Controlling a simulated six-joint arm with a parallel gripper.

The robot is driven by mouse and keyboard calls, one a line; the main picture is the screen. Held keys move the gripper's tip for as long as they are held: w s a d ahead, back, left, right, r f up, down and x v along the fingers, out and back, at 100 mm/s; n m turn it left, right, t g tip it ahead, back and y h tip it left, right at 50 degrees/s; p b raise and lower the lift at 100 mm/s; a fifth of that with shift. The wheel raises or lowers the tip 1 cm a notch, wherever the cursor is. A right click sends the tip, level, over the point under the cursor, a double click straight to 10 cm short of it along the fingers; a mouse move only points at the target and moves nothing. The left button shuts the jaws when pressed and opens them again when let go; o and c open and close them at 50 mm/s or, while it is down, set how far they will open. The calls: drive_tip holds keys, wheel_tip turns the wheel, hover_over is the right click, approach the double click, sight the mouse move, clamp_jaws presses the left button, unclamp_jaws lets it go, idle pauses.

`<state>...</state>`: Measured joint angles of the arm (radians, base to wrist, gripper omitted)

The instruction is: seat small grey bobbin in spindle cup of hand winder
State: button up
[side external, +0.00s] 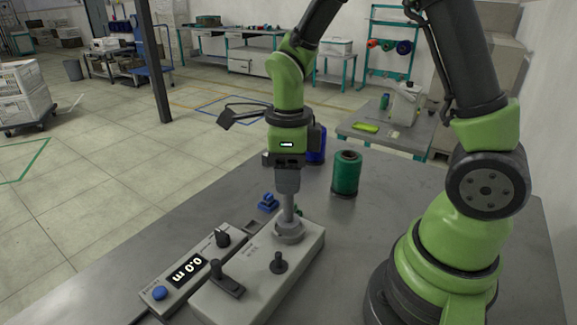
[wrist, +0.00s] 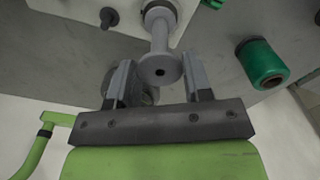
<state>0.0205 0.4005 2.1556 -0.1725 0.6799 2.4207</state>
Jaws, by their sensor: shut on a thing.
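My gripper (side external: 288,188) points down over the hand winder (side external: 262,268) and is shut on the small grey bobbin (side external: 289,208). In the wrist view the bobbin (wrist: 160,42) sits between the two fingers of my gripper (wrist: 159,75), its near flange with a dark centre hole facing the camera. The bobbin looks upright, its lower end at the round grey spindle cup (side external: 289,233) at the winder's far end. The cup's inside is hidden, so I cannot tell how deep the bobbin reaches into it.
A green thread spool (side external: 346,173) stands to the right behind the winder. A blue spool (side external: 316,145) is partly hidden behind my wrist. A small blue object (side external: 268,202) lies left of the cup. A counter box (side external: 188,268) reading 0.0 m is beside the winder.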

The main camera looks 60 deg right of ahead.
drive_tip(key=shift+f, duration=0.45)
idle(1.2)
drive_tip(key=shift+f, duration=0.45)
drive_tip(key=o, duration=0.8)
drive_tip(key=shift+r, duration=3.5)
